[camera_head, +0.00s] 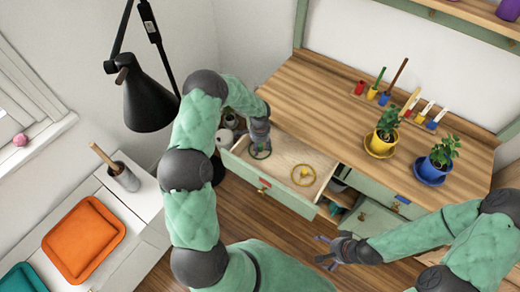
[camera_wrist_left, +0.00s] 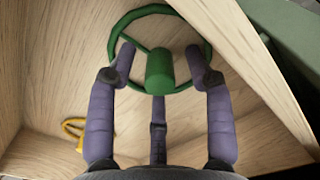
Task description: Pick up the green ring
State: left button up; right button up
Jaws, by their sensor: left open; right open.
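The green ring (camera_wrist_left: 117,32) lies in the open drawer (camera_head: 279,161) of the wooden-topped desk, with a green hub (camera_wrist_left: 159,70) at its middle. In the head view the green ring (camera_head: 260,155) is partly covered by my left gripper. My left gripper (camera_wrist_left: 160,60) is inside the drawer, its fingers spread around the hub and over the ring's area; I cannot tell whether they touch it. My right gripper (camera_head: 328,252) is open and empty, in front of the desk to the right.
A yellow ring (camera_head: 303,175) lies in the same drawer to the right; it also shows in the left wrist view (camera_wrist_left: 74,128). The drawer walls stand close around the left gripper. A yellow plant pot (camera_head: 382,142) and a blue plant pot (camera_head: 433,168) stand on the desk.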

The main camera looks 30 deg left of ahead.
pick_arm(q)
jog(key=shift+c, duration=0.3)
jog(key=c, duration=0.9)
jog(key=shift+r, duration=0.1)
